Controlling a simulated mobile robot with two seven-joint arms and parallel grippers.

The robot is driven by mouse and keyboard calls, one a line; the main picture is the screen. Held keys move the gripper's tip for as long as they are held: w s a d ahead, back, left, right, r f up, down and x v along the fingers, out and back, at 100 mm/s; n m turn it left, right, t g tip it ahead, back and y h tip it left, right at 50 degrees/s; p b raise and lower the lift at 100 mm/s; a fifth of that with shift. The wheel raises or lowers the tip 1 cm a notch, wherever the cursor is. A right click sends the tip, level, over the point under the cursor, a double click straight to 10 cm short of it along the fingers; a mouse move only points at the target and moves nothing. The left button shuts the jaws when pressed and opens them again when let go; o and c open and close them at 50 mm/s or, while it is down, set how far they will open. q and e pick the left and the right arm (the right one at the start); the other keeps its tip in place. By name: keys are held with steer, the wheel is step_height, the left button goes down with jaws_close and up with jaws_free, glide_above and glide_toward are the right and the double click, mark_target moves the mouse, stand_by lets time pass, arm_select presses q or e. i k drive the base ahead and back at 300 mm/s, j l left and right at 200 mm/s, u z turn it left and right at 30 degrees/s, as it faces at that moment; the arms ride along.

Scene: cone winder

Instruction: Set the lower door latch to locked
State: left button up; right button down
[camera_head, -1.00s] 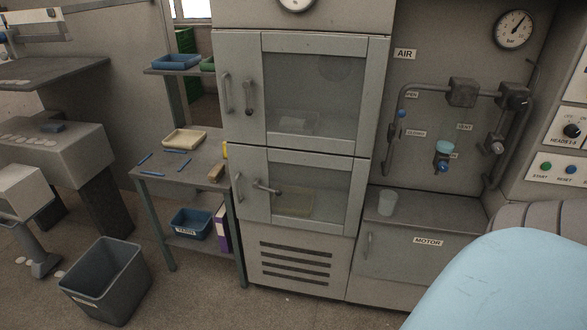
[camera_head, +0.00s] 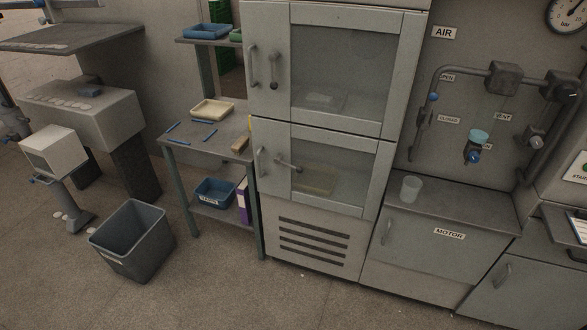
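The cabinet has two glazed doors, one above the other. The lower door (camera_head: 373,192) is closed. Its latch (camera_head: 289,164) is a dark lever lying near horizontal, pointing right with a slight downward tilt, with its knob at the right end. The lower door handle (camera_head: 262,161) is a vertical bar to the left of the latch. On the upper door (camera_head: 407,60), which is also closed, the latch (camera_head: 273,72) hangs vertically beside its handle (camera_head: 253,67). Neither of my grippers shows in the view.
A side table (camera_head: 184,146) with a tray and small items stands left of the cabinet. A grey bin (camera_head: 131,240) stands on the floor at left. A motor cabinet (camera_head: 420,243) with a cup (camera_head: 410,188) is at right. The floor before the cabinet is clear.

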mark_target(277, 160)
steer(key=i+l+u, duration=0.1)
steer(key=u, duration=0.7)
steer(key=l+u, duration=0.35)
steer(key=l, duration=0.15)
steer(key=l+u, duration=0.3)
steer(key=l, duration=0.25)
steer(key=l+u, duration=0.2)
steer(key=l, duration=1.35)
